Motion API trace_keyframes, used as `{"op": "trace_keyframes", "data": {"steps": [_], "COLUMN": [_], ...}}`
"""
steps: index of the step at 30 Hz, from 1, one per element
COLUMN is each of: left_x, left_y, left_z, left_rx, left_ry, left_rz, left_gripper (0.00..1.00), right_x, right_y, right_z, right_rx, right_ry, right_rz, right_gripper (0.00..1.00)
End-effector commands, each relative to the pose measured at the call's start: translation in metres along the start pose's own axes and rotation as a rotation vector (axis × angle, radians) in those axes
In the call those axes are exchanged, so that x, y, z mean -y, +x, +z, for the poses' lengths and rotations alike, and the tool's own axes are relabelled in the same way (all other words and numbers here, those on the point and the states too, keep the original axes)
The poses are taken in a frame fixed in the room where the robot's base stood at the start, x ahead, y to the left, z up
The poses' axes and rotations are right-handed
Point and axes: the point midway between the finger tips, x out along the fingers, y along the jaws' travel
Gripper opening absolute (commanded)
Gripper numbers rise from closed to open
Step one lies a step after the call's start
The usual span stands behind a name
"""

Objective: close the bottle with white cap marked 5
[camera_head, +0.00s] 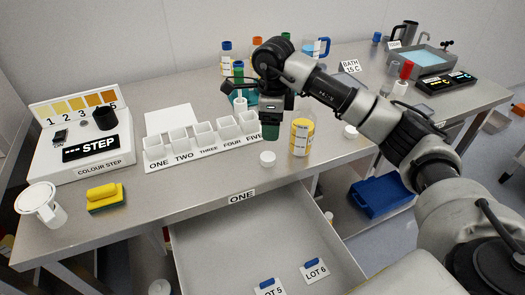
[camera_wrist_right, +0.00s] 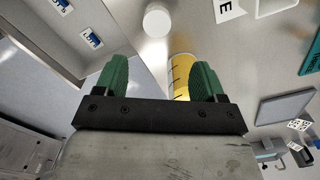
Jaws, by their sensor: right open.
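A yellow bottle with a pale label (camera_head: 300,138) stands upright near the front of the bench. In the right wrist view it (camera_wrist_right: 180,72) shows partly behind one finger. A white cap (camera_head: 267,158) lies on the bench front, left of the bottle, apart from it; it also shows in the wrist view (camera_wrist_right: 157,20). Another white round piece (camera_head: 350,131) lies right of the bottle. I cannot read a 5 on either. My right gripper (camera_head: 270,130), with green fingers, is open and empty above the bench, left of the bottle. My left gripper is not in view.
A row of white bins (camera_head: 200,142) stands left of the gripper. Several bottles (camera_head: 226,55) stand behind the arm. An open drawer (camera_head: 225,255) juts out below the front edge, holding LOT cards. A bath (camera_head: 420,60) is at the right back. A yellow sponge (camera_head: 104,194) lies left.

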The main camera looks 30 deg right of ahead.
Motion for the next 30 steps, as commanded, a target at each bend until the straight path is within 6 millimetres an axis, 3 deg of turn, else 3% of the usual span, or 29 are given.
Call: {"op": "trace_keyframes", "data": {"steps": [5, 9, 18, 30], "left_x": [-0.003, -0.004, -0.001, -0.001], "left_y": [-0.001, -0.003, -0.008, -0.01], "left_z": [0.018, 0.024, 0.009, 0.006], "left_rx": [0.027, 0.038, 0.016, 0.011], "left_ry": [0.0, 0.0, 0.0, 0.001], "left_rz": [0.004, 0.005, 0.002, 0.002], "left_gripper": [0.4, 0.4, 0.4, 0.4], "right_x": [0.0, 0.0, 0.0, 0.0], "right_y": [0.0, 0.011, 0.052, 0.059], "right_z": [0.0, 0.0, 0.001, 0.001], "right_rx": [0.001, 0.0, 0.0, 0.0], "right_ry": [0.0, 0.001, 0.0, 0.0], "right_rz": [0.0, 0.002, 0.002, 0.002], "right_gripper": [0.7, 0.7, 0.7, 0.7]}}
